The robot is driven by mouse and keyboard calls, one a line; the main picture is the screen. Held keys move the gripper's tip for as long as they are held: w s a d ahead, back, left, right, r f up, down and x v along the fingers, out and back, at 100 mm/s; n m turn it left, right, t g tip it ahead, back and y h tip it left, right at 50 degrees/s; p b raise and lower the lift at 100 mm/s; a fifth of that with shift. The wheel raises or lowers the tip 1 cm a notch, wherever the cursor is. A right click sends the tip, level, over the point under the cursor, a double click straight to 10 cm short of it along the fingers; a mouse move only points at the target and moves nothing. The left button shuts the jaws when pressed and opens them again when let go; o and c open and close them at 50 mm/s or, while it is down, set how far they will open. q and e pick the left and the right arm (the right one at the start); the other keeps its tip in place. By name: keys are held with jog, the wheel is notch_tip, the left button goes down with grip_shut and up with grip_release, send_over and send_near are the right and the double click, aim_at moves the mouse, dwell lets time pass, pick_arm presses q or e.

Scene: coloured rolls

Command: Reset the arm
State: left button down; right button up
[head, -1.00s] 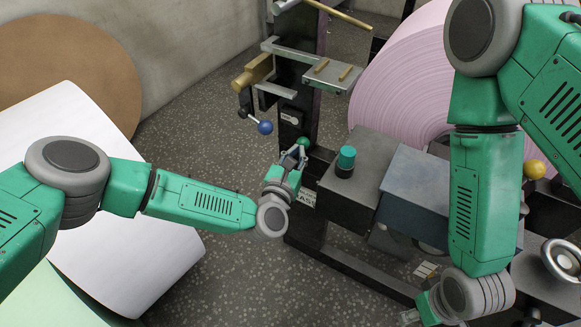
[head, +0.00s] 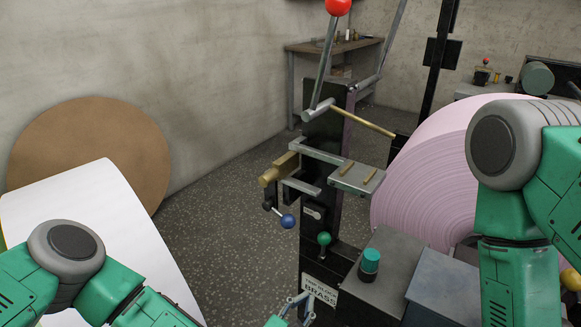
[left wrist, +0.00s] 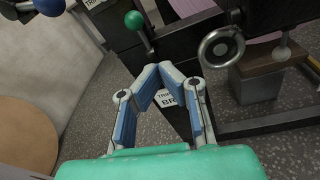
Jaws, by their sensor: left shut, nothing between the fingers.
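My left arm (head: 141,290) comes in at the lower left of the head view. Its gripper (head: 298,300) shows only partly at the bottom edge, by the white BRASS label (head: 319,290). In the left wrist view the left gripper (left wrist: 160,72) has its blue-padded fingers brought together at the tips, with nothing between them. The green knob on a lever (head: 323,239) is above the gripper and apart from it; it also shows in the left wrist view (left wrist: 134,20). My right arm (head: 509,245) hangs at the right; its gripper is out of the head view.
A black post machine (head: 335,180) stands in the middle, with a blue knob (head: 288,221), a red knob (head: 338,7) and a teal button (head: 370,261). A pink roll (head: 427,180) is behind it. White (head: 80,215) and brown (head: 110,135) rolls stand left. Floor between is open.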

pick_arm(q)
jog(key=s+a+f+m+g+y, duration=0.1)
jog(key=s+a+f+m+g, duration=0.4)
jog(key=s+m, duration=0.35)
jog(key=s+a+f+m+g+y, duration=0.1)
jog(key=s+a+f+m+g, duration=0.35)
jog(key=s+m, duration=0.35)
jog(key=s+a+m+g+y, duration=0.1)
jog(key=s+a+m+y, duration=0.1)
jog(key=a, duration=0.5)
jog(key=s+a+m+g+y, duration=0.1)
jog(key=s+a+m+y, duration=0.1)
jog(key=a+m, duration=0.3)
jog(key=s+a+r+m+g+y, duration=0.1)
jog(key=s+a+m, duration=0.3)
jog(key=a, duration=0.6)
jog(key=shift+g+y, duration=0.55)
jog(key=shift+y, duration=0.25)
jog(key=shift+f+m, duration=0.1)
jog(key=shift+m, duration=0.15)
